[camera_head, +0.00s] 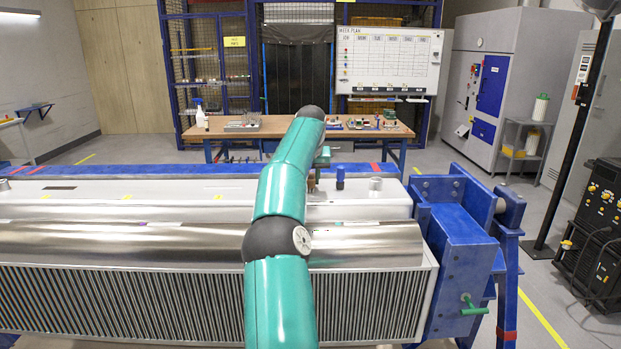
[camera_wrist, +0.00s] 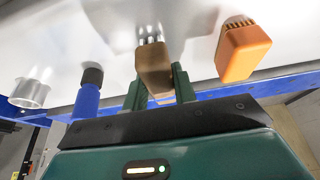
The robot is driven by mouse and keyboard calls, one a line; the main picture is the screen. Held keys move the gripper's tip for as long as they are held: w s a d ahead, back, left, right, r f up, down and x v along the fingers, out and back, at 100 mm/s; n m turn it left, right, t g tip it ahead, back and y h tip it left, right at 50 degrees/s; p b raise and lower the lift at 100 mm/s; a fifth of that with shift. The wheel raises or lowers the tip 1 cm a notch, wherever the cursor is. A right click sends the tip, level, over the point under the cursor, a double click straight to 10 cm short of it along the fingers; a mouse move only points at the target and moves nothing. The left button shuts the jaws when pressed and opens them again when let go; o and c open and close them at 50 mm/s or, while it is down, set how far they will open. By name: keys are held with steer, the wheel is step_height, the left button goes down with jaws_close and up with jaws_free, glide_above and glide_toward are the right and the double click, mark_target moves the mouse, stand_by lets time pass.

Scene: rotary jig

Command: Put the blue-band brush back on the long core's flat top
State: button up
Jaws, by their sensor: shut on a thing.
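My gripper (camera_wrist: 158,78) is shut on a brown, block-like brush (camera_wrist: 155,68), with pale, blurred bristles or metal at its far end. I see no blue band on it, so I cannot tell if it is the blue-band brush. In the head view the brown piece (camera_head: 312,183) shows beside my arm, over the long core's pale flat top (camera_head: 130,188). The flat top also fills the upper wrist view (camera_wrist: 60,40). I cannot tell whether the brush touches it. My arm hides part of the core.
A blue, dark-capped cylinder (camera_wrist: 88,95) stands left of my gripper in the wrist view, with a metal cup-like piece (camera_wrist: 30,92) further left. An orange block-like piece (camera_wrist: 243,50) is close on the right. A blue jig frame (camera_head: 455,240) stands at the core's right end.

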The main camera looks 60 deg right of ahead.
steer(key=shift+f, duration=0.15)
steer(key=o, duration=0.9)
steer(key=shift+d, duration=0.1)
steer(key=shift+o, duration=0.2)
